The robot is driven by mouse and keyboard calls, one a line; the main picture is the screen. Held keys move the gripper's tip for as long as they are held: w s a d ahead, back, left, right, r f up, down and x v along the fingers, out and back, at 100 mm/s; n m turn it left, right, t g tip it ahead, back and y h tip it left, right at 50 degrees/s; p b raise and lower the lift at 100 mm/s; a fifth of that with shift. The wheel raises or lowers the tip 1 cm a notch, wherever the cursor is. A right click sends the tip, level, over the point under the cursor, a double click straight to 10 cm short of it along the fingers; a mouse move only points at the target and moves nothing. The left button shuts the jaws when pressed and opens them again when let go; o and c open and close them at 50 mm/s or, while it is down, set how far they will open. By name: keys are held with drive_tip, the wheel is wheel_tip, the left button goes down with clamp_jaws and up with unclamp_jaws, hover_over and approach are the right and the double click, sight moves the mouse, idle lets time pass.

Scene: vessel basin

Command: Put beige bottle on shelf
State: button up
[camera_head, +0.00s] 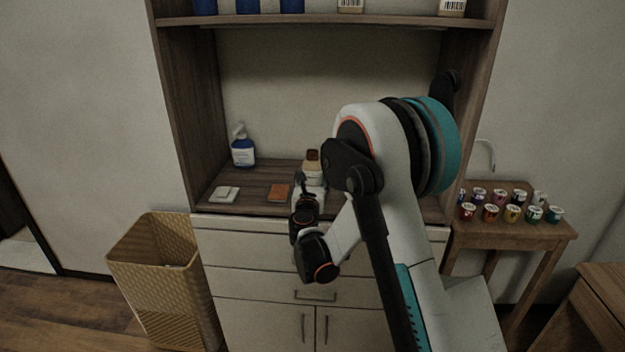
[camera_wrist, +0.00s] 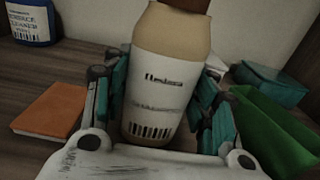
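The beige bottle (camera_head: 313,160) has a brown cap and a white label, and stands on the wooden counter of the cabinet. In the wrist view the bottle (camera_wrist: 165,80) is upright between the two teal-padded fingers of my gripper (camera_wrist: 160,105). The fingers lie on either side of it; a firm grip on both sides cannot be made out. In the head view my arm hides much of my gripper (camera_head: 310,188) and the bottle's lower part. The upper shelf (camera_head: 320,20) runs across the cabinet above, with blue containers and two labelled bottles standing on it.
Green items (camera_wrist: 270,125) lie right of the bottle. A wicker bin (camera_head: 150,260) stands left; a side table (camera_head: 515,232) with several cans stands right.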

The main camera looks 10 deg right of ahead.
drive_tip(key=shift+o, duration=1.3)
